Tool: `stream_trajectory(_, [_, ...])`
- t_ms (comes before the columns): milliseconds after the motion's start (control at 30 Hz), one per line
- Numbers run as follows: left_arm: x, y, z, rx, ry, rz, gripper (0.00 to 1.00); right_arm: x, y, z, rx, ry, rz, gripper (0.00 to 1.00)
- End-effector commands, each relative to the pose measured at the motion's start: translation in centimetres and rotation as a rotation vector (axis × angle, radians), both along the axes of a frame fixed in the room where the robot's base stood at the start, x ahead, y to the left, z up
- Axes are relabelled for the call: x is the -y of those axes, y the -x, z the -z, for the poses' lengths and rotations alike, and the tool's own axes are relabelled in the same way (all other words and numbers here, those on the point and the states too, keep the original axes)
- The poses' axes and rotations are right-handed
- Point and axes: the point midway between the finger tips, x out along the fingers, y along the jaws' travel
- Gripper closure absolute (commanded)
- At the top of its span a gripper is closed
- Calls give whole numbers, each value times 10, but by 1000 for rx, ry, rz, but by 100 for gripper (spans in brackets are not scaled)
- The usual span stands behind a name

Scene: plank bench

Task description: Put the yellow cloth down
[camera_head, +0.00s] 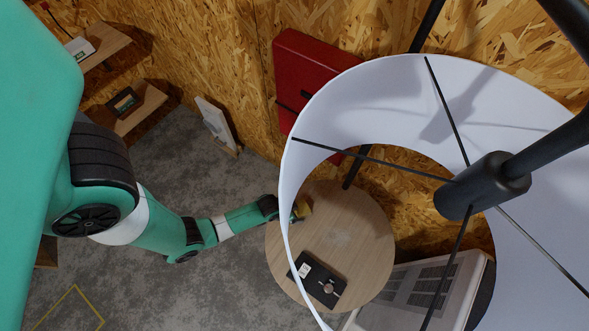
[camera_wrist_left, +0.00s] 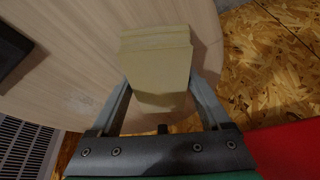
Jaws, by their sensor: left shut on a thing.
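The yellow cloth (camera_wrist_left: 155,62) is a folded, pale yellow block between the two fingers of my left gripper (camera_wrist_left: 160,95) in the left wrist view. The fingers are shut on its sides. The lampshade's rim partly covers this spot. I cannot tell whether the cloth touches the tabletop. My right gripper is not in view.
A large white lampshade (camera_head: 350,90) hangs over the table and hides part of it. A black box-like device (camera_head: 318,280) lies at the table's front. A red cabinet (camera_head: 310,75) is on the chipboard wall, and a white heater (camera_head: 405,290) stands at right. The table's middle is clear.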

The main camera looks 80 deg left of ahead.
Motion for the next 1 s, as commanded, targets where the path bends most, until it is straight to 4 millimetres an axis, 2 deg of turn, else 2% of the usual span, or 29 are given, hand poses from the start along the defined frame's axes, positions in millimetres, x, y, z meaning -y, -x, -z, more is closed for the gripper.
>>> stream_trajectory(100, [0, 0, 5, 0, 0, 0, 71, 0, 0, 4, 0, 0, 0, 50])
stream_trajectory(133, [0, 0, 3, 0, 0, 0, 14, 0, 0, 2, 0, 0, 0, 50])
stream_trajectory(200, [0, 0, 3, -1, 0, 0, 1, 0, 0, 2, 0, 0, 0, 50])
stream_trajectory(567, [0, 1, 3, -2, 1, 0, 0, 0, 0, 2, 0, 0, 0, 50])
stream_trajectory(667, [0, 1, -3, -2, 1, 0, 0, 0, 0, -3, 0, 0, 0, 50])
stream_trajectory(767, [3, 6, -17, -3, 1, 0, 0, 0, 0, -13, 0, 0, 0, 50])
stream_trajectory(1000, [10, 27, -74, -1, 0, 0, 0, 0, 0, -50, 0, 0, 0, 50])
